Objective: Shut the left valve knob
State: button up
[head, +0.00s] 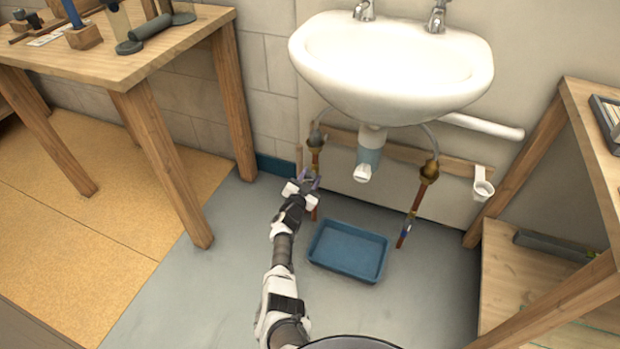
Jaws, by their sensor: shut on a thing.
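Two copper supply pipes run down from brass fittings under the sink. My gripper (307,179) is at the left copper pipe (315,162), a little below its brass fitting (316,139). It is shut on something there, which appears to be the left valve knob. The knob itself is hidden by the fingers, so its turn angle cannot be told. The right pipe (418,202) has a brass fitting (429,171) above and a small blue part (408,224), perhaps the right knob, lower down.
A white sink (390,65) hangs above, with its drain trap (369,155) between the pipes. A blue tray (348,252) lies on the floor close to my arm's right. Wooden benches (150,60) stand at left and right (590,130).

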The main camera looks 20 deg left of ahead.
aim_at(310, 173)
jog(key=shift+f, duration=0.1)
jog(key=o, duration=1)
notch_tip(310, 173, up, 20)
jog(key=p, duration=1.2)
jog(key=shift+p, duration=0.35)
